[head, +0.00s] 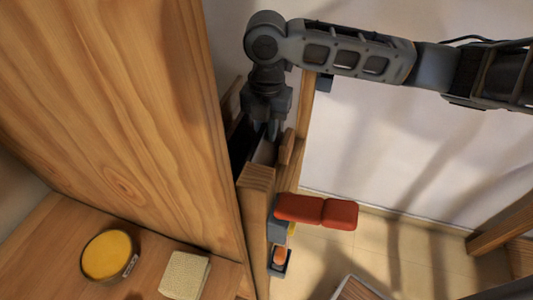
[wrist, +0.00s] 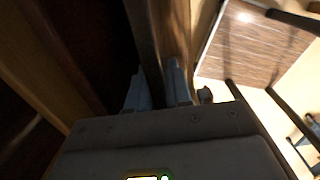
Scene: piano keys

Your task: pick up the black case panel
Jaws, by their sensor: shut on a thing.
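My gripper (head: 265,130) points down into the narrow wooden compartment beside the tall wooden panel in the head view. In the wrist view my gripper (wrist: 158,88) has its two pale fingers on either side of a thin upright board, and is shut on it. This board, which I take for the black case panel (wrist: 143,38), looks dark brown to black and runs away from the fingers. In the head view the fingers and the compartment walls hide most of it, and its lower end is not visible.
A tall wooden panel (head: 120,110) stands close on the left. A yellow-topped round tin (head: 108,255) and a beige block (head: 184,274) rest on the wooden surface below. A red cushion-like object (head: 316,211) lies right of the compartment. Open floor (head: 400,235) lies further right.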

